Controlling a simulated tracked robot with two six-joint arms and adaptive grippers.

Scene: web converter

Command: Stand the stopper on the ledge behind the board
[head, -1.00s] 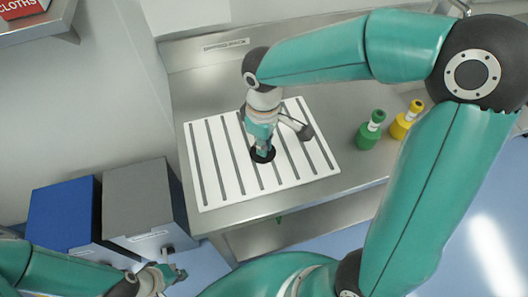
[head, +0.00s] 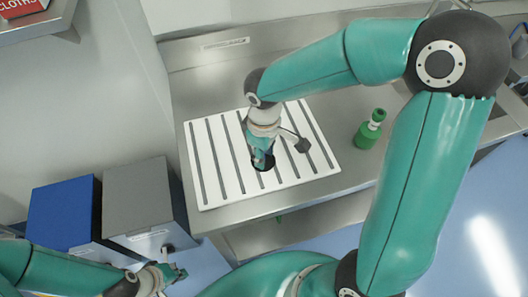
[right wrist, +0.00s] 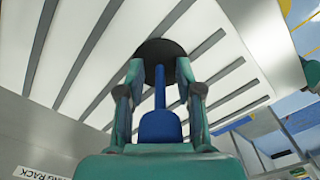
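The stopper (head: 265,163) has a dark round disc and shows over the white slotted board (head: 215,190). In the right wrist view its blue handle (right wrist: 157,124) and narrow stem stand between my fingers, with the black disc (right wrist: 158,47) at the fingertips. My right gripper (head: 260,155) points down, its fingertips at the disc's edge, and appears shut on the stopper. I cannot tell whether the disc touches the board. The steel surface (head: 190,85) behind the board is bare at the left. My left gripper (head: 172,274) is low at the left, away from the board; its opening is too small to judge.
A green bottle (head: 368,131) stands right of the board. My right arm crosses above the counter's right part. A grey bin (head: 138,197) and a blue bin (head: 62,211) stand left of the counter. A label (head: 225,43) is on the back panel.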

